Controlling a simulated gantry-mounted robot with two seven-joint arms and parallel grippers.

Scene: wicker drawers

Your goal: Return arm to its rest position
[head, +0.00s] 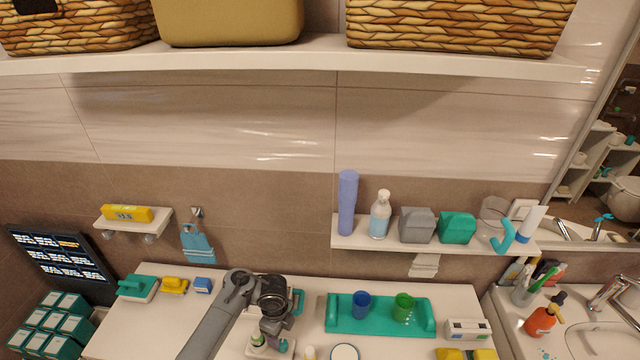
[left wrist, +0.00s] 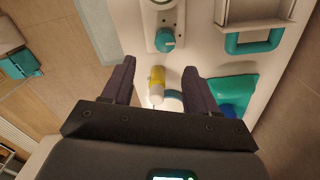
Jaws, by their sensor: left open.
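My left arm (head: 212,322) reaches in from the bottom of the head view, over the white counter (head: 130,325). My left gripper (left wrist: 159,68) is open, with its two dark fingers spread apart in the left wrist view. A small yellow and white bottle (left wrist: 157,80) shows between the fingers, apart from them as far as I can see. In the head view the wrist hides part of the counter, and the fingers are hard to make out. My right arm and gripper are not in view.
A teal tray (head: 380,327) with a blue cup (head: 361,304) and a green cup (head: 403,307) stands right of my arm. A small shelf (head: 350,242) holds bottles and boxes. Wicker baskets (head: 460,28) sit on the high shelf (head: 200,60). The counter left of the arm is partly clear.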

